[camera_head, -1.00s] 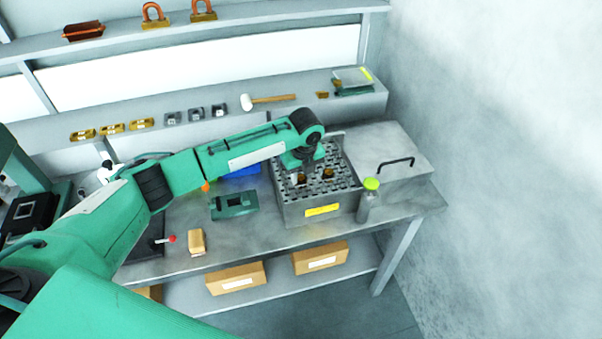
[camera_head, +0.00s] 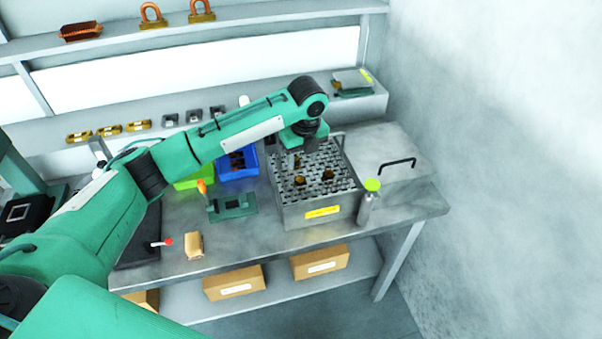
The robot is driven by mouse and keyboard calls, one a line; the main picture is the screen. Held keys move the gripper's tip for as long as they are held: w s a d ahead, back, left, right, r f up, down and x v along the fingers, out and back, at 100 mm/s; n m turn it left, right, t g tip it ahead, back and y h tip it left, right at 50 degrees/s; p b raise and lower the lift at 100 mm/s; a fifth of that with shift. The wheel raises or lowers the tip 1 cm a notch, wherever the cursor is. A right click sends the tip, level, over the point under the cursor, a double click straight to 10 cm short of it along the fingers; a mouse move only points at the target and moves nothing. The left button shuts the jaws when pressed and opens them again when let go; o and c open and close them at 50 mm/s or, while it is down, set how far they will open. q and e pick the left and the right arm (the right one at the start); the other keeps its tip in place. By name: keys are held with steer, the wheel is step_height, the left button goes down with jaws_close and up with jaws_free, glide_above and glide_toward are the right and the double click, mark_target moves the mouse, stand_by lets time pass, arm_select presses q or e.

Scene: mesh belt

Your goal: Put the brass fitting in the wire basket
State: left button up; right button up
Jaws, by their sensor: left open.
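The wire basket (camera_head: 288,214) is a grey box with a perforated mesh top and a yellow label, standing on the bench right of centre. Two small brass fittings (camera_head: 300,180) (camera_head: 328,175) stand on its mesh, apart from each other. Another small brass-coloured piece (camera_head: 297,161) shows further back, close to the finger of my left gripper; I cannot tell whether they touch. My left gripper (camera_head: 302,157) is open and points down above the back left part of the basket. Its fingertips are partly hard to make out. My right gripper is not in view.
A blue bin (camera_head: 252,175) with brownish pieces and a green bin (camera_head: 190,184) stand left of the basket. A dark green fixture (camera_head: 232,207) lies in front of them. A bottle with a yellow-green cap (camera_head: 371,186) stands at the basket's right front corner.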

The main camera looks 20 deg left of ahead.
arm_select(q)
steer(key=shift+s+d+r+b, duration=0.1)
steer(key=shift+r+b, duration=0.1)
steer(key=shift+r, duration=0.8)
steer(key=shift+s+d+r+b, duration=0.1)
steer(key=shift+r+b, duration=0.05)
steer(key=shift+r, duration=0.8)
steer(key=shift+f, duration=0.1)
